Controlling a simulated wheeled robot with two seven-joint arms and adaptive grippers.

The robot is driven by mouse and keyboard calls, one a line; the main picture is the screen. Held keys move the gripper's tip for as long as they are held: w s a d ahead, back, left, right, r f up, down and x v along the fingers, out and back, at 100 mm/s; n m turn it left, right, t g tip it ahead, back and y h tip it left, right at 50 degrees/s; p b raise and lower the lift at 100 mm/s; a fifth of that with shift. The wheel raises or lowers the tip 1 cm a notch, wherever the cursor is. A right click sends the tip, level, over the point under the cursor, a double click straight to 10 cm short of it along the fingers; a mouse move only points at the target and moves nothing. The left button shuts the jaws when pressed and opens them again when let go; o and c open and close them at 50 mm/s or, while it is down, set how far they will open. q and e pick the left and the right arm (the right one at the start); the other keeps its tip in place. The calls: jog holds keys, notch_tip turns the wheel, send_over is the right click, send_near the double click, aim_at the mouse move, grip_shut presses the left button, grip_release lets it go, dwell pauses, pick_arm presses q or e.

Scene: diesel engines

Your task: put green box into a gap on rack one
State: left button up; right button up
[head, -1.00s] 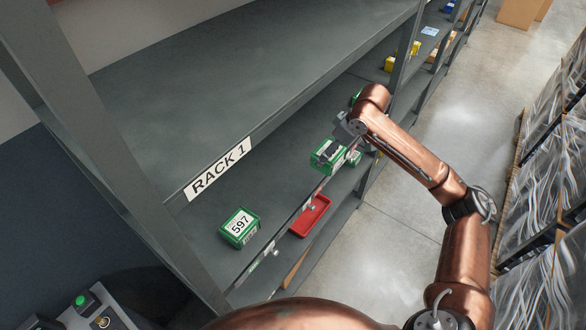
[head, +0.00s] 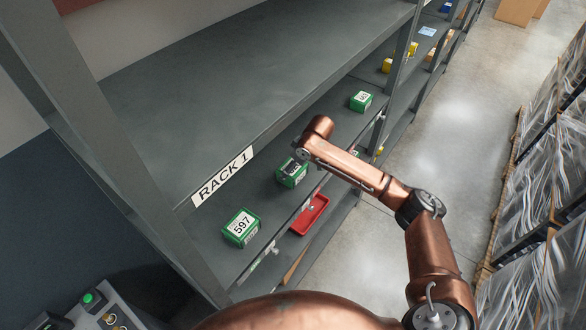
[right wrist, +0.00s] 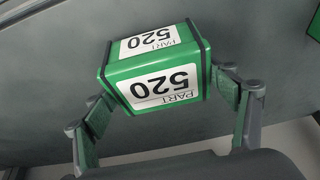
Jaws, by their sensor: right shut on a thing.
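A green box (head: 291,175) with a white label is held by my right gripper (head: 299,157) over the Rack 1 shelf, between two other green boxes. In the right wrist view the box (right wrist: 158,82) reads "PART 520" upside down and sits between the fingers of the right gripper (right wrist: 162,90). I cannot tell whether its base touches the shelf. Green box 597 (head: 241,228) stands nearer on the same shelf. Another green box (head: 361,101) stands farther along. The "RACK 1" label (head: 222,177) is on the shelf edge above. My left gripper is out of view.
A red tray (head: 310,215) lies on the level below, near the front edge. The upper shelf (head: 250,70) is just above the held box. A rack upright (head: 398,70) and yellow items (head: 388,65) are farther along. Wrapped pallets (head: 535,190) stand right, across the floor.

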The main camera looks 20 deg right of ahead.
jog(key=shift+f, duration=0.4)
jog(key=shift+d+f, duration=0.1)
jog(key=shift+f, duration=0.15)
jog(key=o, duration=1.6)
jog(key=shift+f, duration=0.15)
jog(key=shift+o, duration=0.2)
jog(key=b+v, duration=0.1)
jog(key=v, duration=1.1)
jog(key=shift+b, duration=0.4)
jog(key=shift+s, duration=0.1)
